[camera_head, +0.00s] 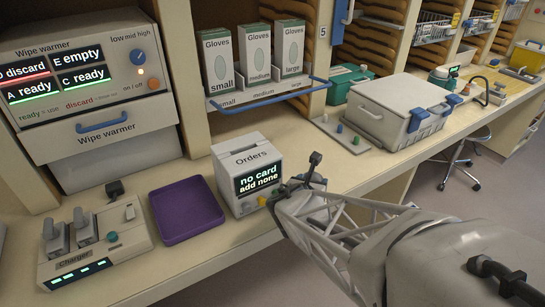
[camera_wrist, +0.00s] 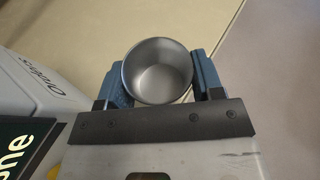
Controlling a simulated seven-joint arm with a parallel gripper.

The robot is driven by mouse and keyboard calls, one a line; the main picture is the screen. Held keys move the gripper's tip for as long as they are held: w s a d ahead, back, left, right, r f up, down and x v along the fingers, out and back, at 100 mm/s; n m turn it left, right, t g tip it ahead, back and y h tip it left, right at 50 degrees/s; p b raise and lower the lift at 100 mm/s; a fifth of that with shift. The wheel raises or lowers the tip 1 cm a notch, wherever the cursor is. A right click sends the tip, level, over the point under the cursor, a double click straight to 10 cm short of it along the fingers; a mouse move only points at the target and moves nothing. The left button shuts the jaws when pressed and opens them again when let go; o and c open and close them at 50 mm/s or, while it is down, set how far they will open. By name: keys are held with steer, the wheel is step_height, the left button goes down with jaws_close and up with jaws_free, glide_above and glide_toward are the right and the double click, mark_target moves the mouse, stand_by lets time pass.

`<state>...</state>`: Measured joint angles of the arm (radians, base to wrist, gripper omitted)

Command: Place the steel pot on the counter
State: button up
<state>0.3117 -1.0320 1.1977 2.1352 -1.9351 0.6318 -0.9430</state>
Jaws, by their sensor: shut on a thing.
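The steel pot (camera_wrist: 158,72) is a small round open-topped cup, and I see into its empty inside in the wrist view. My gripper (camera_wrist: 163,78) is shut on it, with one blue finger on each side. The pot is near the counter's front edge; I cannot tell whether it touches the counter. In the head view my gripper (camera_head: 297,190) is just right of the orders box, and the pot is hidden there. The counter (camera_head: 150,278) is a long beige surface; it also shows in the wrist view (camera_wrist: 95,22).
The orders box (camera_head: 247,172) stands close on the left of my gripper, reading "no card add none". A purple tray (camera_head: 187,209) and a charger (camera_head: 95,245) lie farther left. A grey lidded box (camera_head: 400,110) and a small knobbed panel (camera_head: 341,134) stand farther right.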

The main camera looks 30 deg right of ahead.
steer(key=shift+w+d+f, duration=0.1)
steer(key=shift+w+d, duration=0.35)
steer(key=shift+w, duration=0.4)
steer(key=shift+w+d+f, duration=0.1)
steer(key=shift+w+d, duration=0.35)
steer(key=shift+w, duration=0.35)
steer(key=shift+f, duration=1.75)
steer(key=shift+f, duration=0.15)
steer(key=o, duration=0.6)
steer(key=shift+o, duration=0.2)
steer(key=shift+r, duration=0.2)
